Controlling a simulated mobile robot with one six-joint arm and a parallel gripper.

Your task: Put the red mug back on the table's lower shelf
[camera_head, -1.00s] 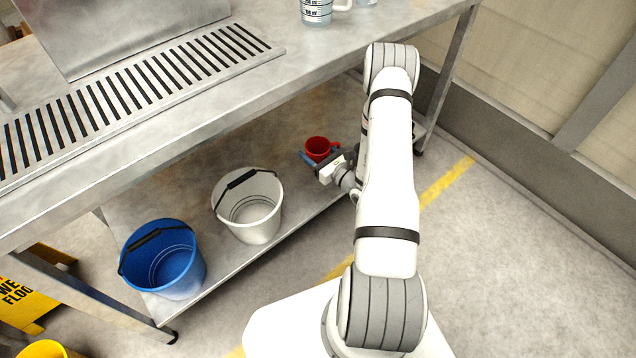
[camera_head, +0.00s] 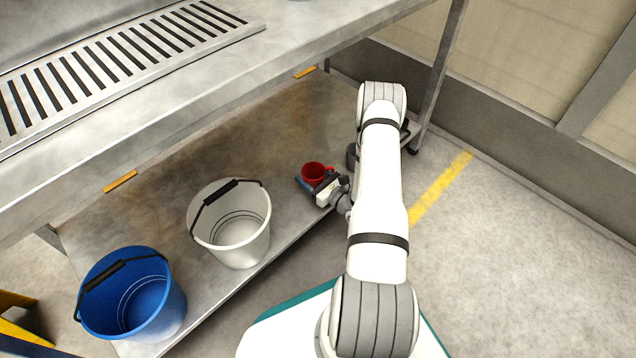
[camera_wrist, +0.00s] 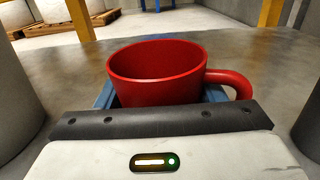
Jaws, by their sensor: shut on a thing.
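The red mug (camera_head: 314,171) is upright and empty over the lower shelf (camera_head: 275,130) of the steel table, to the right of the buckets. My gripper (camera_head: 309,184) reaches in from the right with its blue fingers around the mug. In the wrist view the mug (camera_wrist: 157,74) stands upright between the fingers, its handle to the right. The gripper is shut on it. The mug is at or very near the shelf surface; its base is hidden behind the gripper, so I cannot tell if it touches.
A white bucket (camera_head: 236,246) and a blue bucket (camera_head: 135,300) stand on the shelf to the left. The tabletop (camera_head: 230,75) overhangs the shelf. A table leg (camera_head: 440,75) stands behind my arm. The shelf behind the mug is clear.

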